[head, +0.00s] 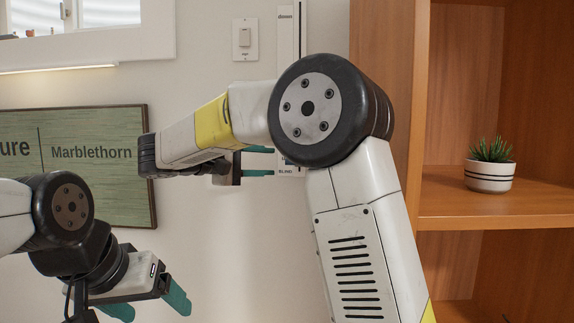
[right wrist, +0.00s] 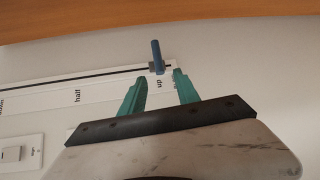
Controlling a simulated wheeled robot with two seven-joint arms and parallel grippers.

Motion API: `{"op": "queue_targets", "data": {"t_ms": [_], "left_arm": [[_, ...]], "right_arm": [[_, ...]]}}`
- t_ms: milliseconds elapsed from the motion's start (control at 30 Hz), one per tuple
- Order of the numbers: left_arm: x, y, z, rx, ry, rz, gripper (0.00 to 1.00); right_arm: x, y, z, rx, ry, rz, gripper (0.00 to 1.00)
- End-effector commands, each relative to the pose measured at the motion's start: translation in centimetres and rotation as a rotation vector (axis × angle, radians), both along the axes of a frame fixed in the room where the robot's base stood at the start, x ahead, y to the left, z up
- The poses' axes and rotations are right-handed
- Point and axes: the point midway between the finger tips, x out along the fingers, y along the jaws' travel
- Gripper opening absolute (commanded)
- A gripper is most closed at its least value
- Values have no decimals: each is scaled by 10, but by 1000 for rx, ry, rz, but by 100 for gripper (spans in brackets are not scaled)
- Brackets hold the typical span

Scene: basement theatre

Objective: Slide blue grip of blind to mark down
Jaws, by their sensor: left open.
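The blue grip (right wrist: 156,52) is a small upright peg on a dark slot in the white blind panel (head: 285,45). In the right wrist view it is beside the "up" mark (right wrist: 159,84), at the opposite end from "down" (head: 285,16). My right gripper (right wrist: 159,76) is open, its teal fingers pointing at the panel. The grip lies just beyond the fingertips, between them in the picture; contact is not clear. In the head view my right arm hides the panel's middle. My left gripper (head: 150,303) is open and empty at the lower left, away from the panel.
A light switch (head: 245,40) is left of the panel. A green sign (head: 85,190) hangs on the wall behind my arms. A wooden shelf (head: 490,212) with a potted plant (head: 490,175) stands close on the right. A window (head: 100,35) is at upper left.

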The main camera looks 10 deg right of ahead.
Motion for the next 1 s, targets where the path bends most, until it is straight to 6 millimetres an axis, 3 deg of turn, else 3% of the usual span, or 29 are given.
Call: {"op": "queue_targets", "data": {"t_ms": [500, 900, 1000], "left_arm": [[0, 0, 0, 0, 0, 0, 79], [0, 0, 0, 0, 0, 0, 79], [0, 0, 0, 0, 0, 0, 79]], "right_arm": [[35, -57, -7, -5, -3, -4, 38], [41, -65, -9, -5, -3, -2, 38], [41, -64, -9, -5, -3, -2, 18]]}}
